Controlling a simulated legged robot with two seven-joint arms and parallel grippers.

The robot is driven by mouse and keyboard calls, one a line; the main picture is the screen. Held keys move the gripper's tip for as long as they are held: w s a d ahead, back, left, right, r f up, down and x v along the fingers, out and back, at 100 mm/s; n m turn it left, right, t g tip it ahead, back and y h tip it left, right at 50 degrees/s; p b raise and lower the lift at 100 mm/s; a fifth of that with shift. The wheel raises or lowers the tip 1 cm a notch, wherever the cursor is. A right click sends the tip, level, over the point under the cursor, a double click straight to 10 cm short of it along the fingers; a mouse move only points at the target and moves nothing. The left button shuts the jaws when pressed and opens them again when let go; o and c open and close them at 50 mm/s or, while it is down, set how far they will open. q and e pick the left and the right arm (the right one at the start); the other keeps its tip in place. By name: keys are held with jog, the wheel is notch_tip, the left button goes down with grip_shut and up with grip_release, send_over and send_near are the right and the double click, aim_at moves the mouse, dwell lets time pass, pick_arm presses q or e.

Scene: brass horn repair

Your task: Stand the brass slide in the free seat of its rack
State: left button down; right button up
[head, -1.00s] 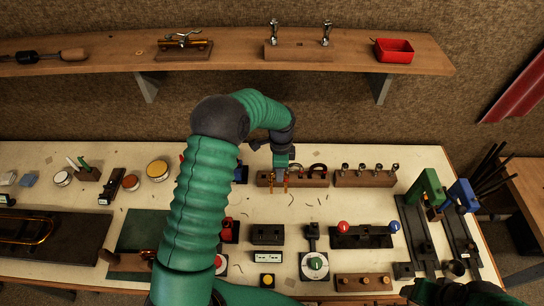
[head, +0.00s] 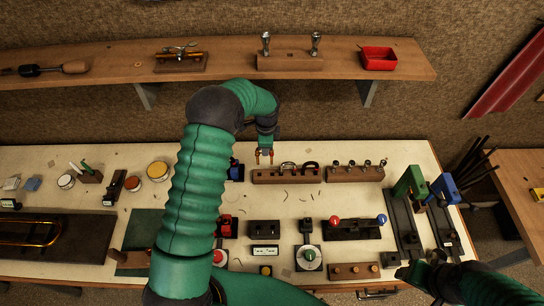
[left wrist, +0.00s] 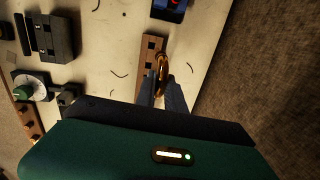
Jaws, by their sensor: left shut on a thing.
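The brass slide (left wrist: 162,68) is a small, shiny U-shaped tube held between my left gripper's fingers (left wrist: 165,88). In the head view my left gripper (head: 265,150) is shut on it, with its two legs hanging side by side below the fingers. The wooden rack (head: 265,177) is a long block on the bench. Two dark bowed pieces (head: 288,167) stand in its middle and right; its left part looks free. The slide appears above that left part; contact cannot be told. In the left wrist view the rack (left wrist: 152,46) shows dark square holes beside the slide. My right gripper (head: 424,270) is at lower right, its jaws unclear.
A block with several small metal parts (head: 355,174) stands right of the rack. A blue-topped item (head: 236,171) is close on its left. Green (head: 410,182) and blue (head: 444,187) clamps stand further right. Bench in front of the rack is mostly clear, with thin dark scraps.

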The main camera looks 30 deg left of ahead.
pick_arm(q)
jog(key=shift+d, duration=0.2)
jog(key=shift+f, duration=0.5)
notch_tip(320, 180, down, 5)
jog(key=b, duration=0.3)
jog(key=shift+b, duration=0.3)
jog(key=shift+r, duration=0.1)
jog(key=shift+s, duration=0.1)
dwell(0.7)
jog(key=shift+f+b, duration=1.2)
jog(key=shift+f, duration=0.75)
jog(key=c, duration=1.3)
grip_release()
jog(key=shift+c, duration=0.2)
